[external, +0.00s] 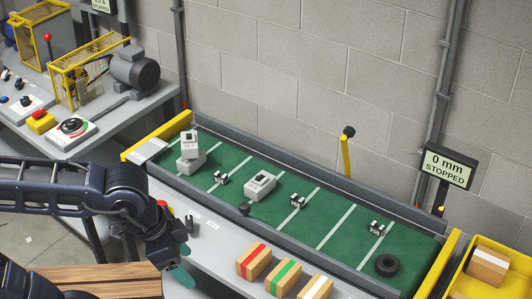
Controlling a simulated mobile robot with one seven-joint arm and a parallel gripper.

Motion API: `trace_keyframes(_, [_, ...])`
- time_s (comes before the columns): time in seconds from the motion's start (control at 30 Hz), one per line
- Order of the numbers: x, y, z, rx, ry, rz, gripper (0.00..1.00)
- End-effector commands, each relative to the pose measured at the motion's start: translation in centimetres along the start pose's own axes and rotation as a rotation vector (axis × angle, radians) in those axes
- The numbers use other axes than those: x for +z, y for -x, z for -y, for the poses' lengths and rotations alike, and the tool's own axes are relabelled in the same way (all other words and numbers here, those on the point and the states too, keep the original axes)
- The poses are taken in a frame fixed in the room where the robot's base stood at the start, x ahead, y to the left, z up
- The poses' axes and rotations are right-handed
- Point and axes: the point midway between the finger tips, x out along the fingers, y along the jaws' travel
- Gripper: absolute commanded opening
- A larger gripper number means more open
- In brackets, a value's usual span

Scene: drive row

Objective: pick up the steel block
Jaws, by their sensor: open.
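I cannot tell for sure which thing is the steel block. A small dark grey block-like thing (193,226) stands on the grey ledge, just above my gripper in the picture. Small shiny metal pieces sit on the green belt, one at the left (222,177), one in the middle (298,201) and one at the right (377,228). My gripper (183,264), with teal fingertips, is open and points down at the front left of the ledge, apart from the belt. I see nothing between its fingers.
The conveyor (330,226) holds pale grey boxes (260,185) and a black ring (387,265). Boxes with red (253,261), green and white stripes stand on the ledge. A yellow bin (463,285) is at the right. A display (447,166) reads "0 mm STOPPED". A wooden surface lies below my arm.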

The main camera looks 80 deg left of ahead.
Motion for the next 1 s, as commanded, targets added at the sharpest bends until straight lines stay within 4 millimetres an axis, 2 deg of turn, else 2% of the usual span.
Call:
trace_keyframes(0.1, [-3.3, -0.2, 1.2, -0.008, 0.039, 0.023, 0.65])
trace_keyframes(0.47, [-12.4, -2.1, 6.1, -0.028, 0.151, 0.081, 0.65])
trace_keyframes(0.77, [-19.2, -5.5, 12.0, -0.047, 0.243, 0.127, 0.65])
trace_keyframes(1.0, [-23.6, -9.2, 17.6, -0.063, 0.317, 0.164, 0.65])
